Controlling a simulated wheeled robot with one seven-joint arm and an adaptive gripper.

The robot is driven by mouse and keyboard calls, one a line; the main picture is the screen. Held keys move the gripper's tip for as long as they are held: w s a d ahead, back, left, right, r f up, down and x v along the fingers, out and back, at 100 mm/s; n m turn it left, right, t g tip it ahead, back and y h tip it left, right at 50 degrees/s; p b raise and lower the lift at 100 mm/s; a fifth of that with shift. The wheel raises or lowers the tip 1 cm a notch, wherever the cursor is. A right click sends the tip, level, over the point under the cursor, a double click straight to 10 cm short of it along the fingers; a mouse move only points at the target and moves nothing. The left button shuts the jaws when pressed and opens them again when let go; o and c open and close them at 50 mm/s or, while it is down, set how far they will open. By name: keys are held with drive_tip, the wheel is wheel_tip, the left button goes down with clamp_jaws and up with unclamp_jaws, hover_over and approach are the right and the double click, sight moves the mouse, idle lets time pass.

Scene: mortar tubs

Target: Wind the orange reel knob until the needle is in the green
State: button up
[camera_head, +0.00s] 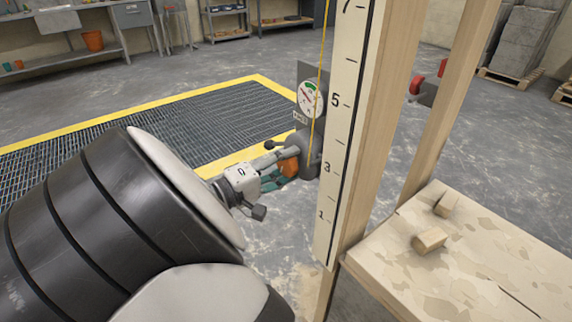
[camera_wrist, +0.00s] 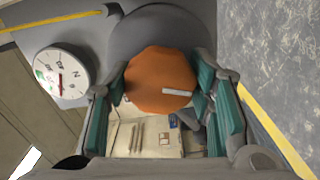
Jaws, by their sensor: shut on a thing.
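The orange reel knob (camera_wrist: 160,80) fills the middle of the wrist view, with a pale mark on its face. It also shows small in the head view (camera_head: 289,166), on a grey reel (camera_head: 312,150) fixed to the numbered post. My gripper (camera_wrist: 165,95) is shut on the knob, with a teal finger pad on each side; in the head view it (camera_head: 284,172) reaches in from the left. The round dial (camera_head: 310,97) sits above the reel. Its green band is at the top, and the red needle appears to point outside it; the wrist view shows the dial (camera_wrist: 62,77) turned sideways.
A numbered board (camera_head: 345,140) on a wooden post stands just right of the reel. A yellow line (camera_head: 322,60) runs down to the reel. A stained wooden platform (camera_head: 470,255) with two wood blocks is at the lower right. A yellow-edged floor grate (camera_head: 190,120) lies behind.

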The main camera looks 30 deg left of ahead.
drive_tip(key=shift+f, duration=0.1)
drive_tip(key=o, duration=1.2)
drive_tip(key=shift+c, duration=0.2)
drive_tip(key=v, duration=0.7)
drive_tip(key=shift+s, duration=0.3)
drive_tip(key=shift+a, duration=0.1)
